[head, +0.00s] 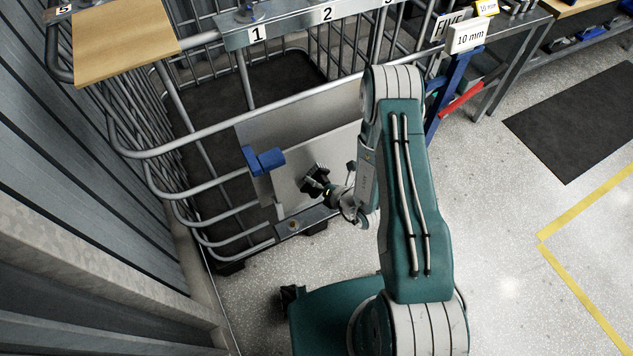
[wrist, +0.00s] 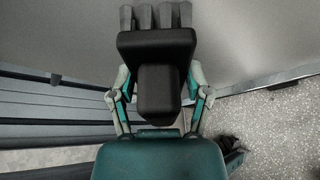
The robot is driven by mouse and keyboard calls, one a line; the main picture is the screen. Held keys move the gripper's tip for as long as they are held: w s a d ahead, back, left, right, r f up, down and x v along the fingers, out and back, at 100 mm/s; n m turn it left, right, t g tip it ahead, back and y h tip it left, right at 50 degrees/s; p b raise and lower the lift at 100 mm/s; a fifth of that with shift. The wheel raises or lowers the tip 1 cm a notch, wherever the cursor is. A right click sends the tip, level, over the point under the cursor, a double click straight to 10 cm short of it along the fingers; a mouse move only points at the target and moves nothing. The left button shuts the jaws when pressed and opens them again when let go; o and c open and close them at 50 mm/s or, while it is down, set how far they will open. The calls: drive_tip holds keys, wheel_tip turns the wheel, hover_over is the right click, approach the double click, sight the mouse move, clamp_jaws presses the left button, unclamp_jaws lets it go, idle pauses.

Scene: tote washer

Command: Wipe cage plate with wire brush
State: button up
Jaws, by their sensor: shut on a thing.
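The cage plate (head: 305,150) is a light grey panel low on the front of the metal cage. In the wrist view the plate (wrist: 255,40) fills the upper part. My gripper (head: 328,192) is in front of the plate and shut on the wire brush (head: 314,178). In the wrist view my gripper (wrist: 158,95) has its fingers on both sides of the brush's black handle, and the brush (wrist: 157,42) has its grey bristle tufts pointing toward the plate. The tufts appear at or very close to the plate; I cannot tell if they touch.
The cage's tubular rails (head: 215,140) surround the plate, with a blue block (head: 263,160) at its left edge. A wooden board (head: 125,40) lies on top at the left. A numbered rail (head: 290,28) runs along the back. Grey floor (head: 500,240) at the right is clear beside a dark mat (head: 585,120).

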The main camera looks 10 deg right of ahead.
drive_tip(key=d, duration=0.2)
drive_tip(key=w+d, duration=0.1)
drive_tip(key=d, duration=0.1)
drive_tip(key=shift+w+d, duration=0.1)
drive_tip(key=shift+w, duration=0.1)
drive_tip(key=f, duration=0.1)
drive_tip(key=d+f, duration=0.1)
drive_tip(key=f, duration=0.1)
drive_tip(key=shift+w+d+f, duration=0.15)
drive_tip(key=shift+d, duration=0.05)
idle(0.5)
approach(330, 176)
drive_tip(key=s+a, duration=0.2)
drive_tip(key=shift+a+f, duration=0.35)
drive_tip(key=shift+f, duration=0.05)
idle(0.4)
idle(0.4)
